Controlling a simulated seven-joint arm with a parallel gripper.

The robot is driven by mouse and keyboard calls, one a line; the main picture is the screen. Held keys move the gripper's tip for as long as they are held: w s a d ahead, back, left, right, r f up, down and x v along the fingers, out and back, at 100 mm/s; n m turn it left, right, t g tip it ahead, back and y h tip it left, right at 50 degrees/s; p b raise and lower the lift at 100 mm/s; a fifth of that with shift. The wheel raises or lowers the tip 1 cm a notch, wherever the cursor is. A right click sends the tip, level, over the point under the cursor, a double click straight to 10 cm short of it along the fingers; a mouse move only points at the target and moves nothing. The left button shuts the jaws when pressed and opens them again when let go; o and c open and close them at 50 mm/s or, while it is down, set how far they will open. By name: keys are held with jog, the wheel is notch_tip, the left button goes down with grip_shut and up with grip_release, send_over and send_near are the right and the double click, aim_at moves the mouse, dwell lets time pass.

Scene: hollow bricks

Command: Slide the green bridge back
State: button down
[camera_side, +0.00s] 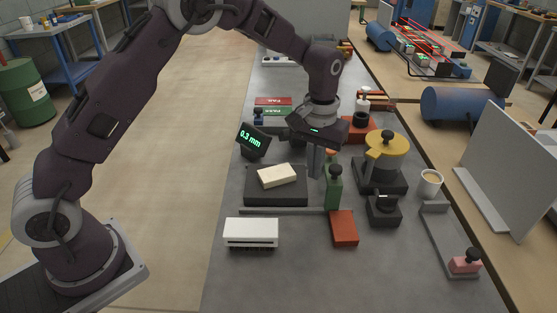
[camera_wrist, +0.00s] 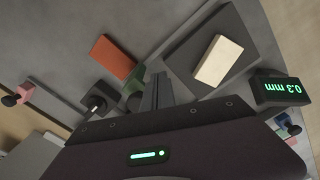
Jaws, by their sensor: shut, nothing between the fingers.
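The green bridge (camera_side: 333,192) stands upright with a dark knob on top, at the right of a dark square plate (camera_side: 262,198). A thin grey rail (camera_side: 283,211) runs along the front of the plate up to the bridge. My gripper (camera_side: 316,176) is shut and empty, pointing down just left of the bridge's knob; whether it touches the bridge cannot be told. In the wrist view the bridge (camera_wrist: 134,88) shows beside my closed fingers (camera_wrist: 158,82), partly hidden by them. A cream block (camera_side: 277,176) lies on the plate, also in the wrist view (camera_wrist: 219,60).
A red-orange block (camera_side: 344,228) lies in front of the bridge. A white slotted block (camera_side: 251,232) is at front left. A yellow-topped device (camera_side: 387,146), a dark knobbed block (camera_side: 384,208) and a cup (camera_side: 430,182) stand to the right. A display (camera_side: 252,140) reads 0.3 mm.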

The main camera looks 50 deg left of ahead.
notch_tip(320, 180, up, 6)
dwell(0.5)
jog(key=s+a+r+m+t, duration=0.1)
jog(key=s+a+r+t, duration=0.25)
jog(key=s+r, duration=0.95)
jog(key=s+a+f+m+t, duration=0.1)
jog(key=s, duration=0.8)
jog(key=s+a+f+m+t, duration=0.1)
jog(key=s, duration=0.8)
jog(key=shift+s+a, duration=0.15)
jog(key=shift+a, duration=0.2)
